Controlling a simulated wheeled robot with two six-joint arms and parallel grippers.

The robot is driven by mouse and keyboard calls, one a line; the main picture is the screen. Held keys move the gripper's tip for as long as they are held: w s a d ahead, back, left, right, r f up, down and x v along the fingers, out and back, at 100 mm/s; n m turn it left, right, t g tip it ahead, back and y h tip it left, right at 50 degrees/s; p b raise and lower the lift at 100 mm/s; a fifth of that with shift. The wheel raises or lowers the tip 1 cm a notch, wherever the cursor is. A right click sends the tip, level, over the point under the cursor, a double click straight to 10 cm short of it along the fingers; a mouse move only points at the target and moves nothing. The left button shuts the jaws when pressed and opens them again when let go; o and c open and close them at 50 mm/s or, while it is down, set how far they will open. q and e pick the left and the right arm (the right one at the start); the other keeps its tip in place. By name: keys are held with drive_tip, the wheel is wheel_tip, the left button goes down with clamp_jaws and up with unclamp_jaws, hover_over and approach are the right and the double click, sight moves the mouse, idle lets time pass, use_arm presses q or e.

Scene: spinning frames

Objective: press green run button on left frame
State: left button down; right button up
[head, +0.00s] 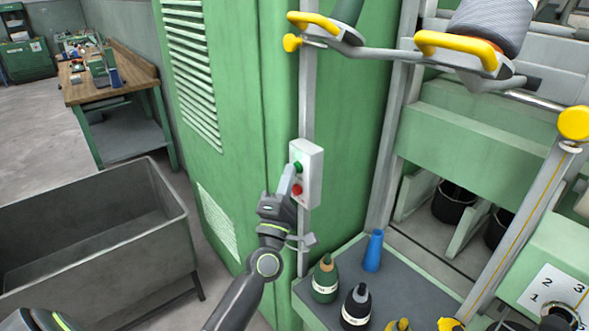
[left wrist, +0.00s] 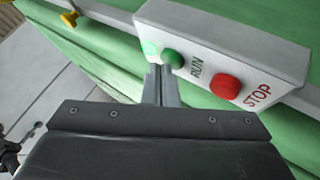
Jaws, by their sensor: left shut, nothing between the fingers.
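A white control box (head: 311,176) is mounted on a grey upright beside the green cabinet of the frame. It carries a green run button (head: 298,167) and a red stop button (head: 297,190). In the left wrist view the green button (left wrist: 173,58) sits by the word RUN and the red button (left wrist: 225,87) by STOP; a paler green spot (left wrist: 150,48) lies left of the green button. My left gripper (head: 291,170) is shut and empty, its fingertips (left wrist: 161,70) right at the green button. I cannot tell whether they touch it. My right gripper is not in view.
Yellow handles (head: 456,47) stick out above. An open grey bin (head: 90,240) stands left, with a workbench (head: 110,90) behind. Floor between them is clear.

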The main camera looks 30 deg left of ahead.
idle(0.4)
use_arm(q)
drive_tip(key=shift+s+a, duration=0.3)
drive_tip(key=shift+s, duration=0.5)
drive_tip(key=s, duration=0.1)
drive_tip(key=s+a, duration=0.1)
drive_tip(key=s, duration=0.1)
drive_tip(key=s+a+p, duration=0.1)
drive_tip(key=shift+s, duration=0.3)
idle(0.5)
